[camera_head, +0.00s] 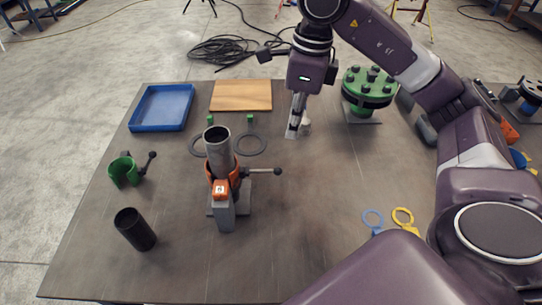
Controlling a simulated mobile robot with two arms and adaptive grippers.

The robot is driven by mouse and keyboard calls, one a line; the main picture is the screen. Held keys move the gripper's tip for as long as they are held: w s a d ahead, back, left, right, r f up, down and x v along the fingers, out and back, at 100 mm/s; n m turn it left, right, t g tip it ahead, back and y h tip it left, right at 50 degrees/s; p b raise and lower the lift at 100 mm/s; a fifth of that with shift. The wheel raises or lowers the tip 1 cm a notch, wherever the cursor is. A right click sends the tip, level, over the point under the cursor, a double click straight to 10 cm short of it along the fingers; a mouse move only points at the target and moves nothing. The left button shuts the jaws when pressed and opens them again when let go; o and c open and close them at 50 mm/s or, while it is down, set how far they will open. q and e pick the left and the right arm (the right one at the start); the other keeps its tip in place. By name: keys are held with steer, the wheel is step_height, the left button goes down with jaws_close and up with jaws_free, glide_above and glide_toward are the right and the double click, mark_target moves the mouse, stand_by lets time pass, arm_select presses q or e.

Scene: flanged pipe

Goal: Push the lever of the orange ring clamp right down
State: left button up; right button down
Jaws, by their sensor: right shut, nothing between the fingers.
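The orange ring clamp (212,172) sits around an upright grey pipe (220,150) at the left of the table's middle. Its dark lever (262,171) sticks out to the right, about level in the picture, with a black ball at its end. An orange and grey part (222,205) stands in front of the pipe and hides some of the clamp. My right gripper (292,133) points down beyond the lever, above and slightly right of its ball in the picture. Its fingers are shut and empty, apart from the lever. My left gripper is not in view.
A green flange with bolts (368,88) stands at the back right. A blue tray (134,121) and a wooden board (241,96) lie at the back. A green clamp (124,172) and black tube (135,230) stand left. The table right of the lever is mostly clear.

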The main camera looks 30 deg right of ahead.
steer(key=shift+s+d+r, duration=0.1)
steer(key=shift+r, duration=0.8)
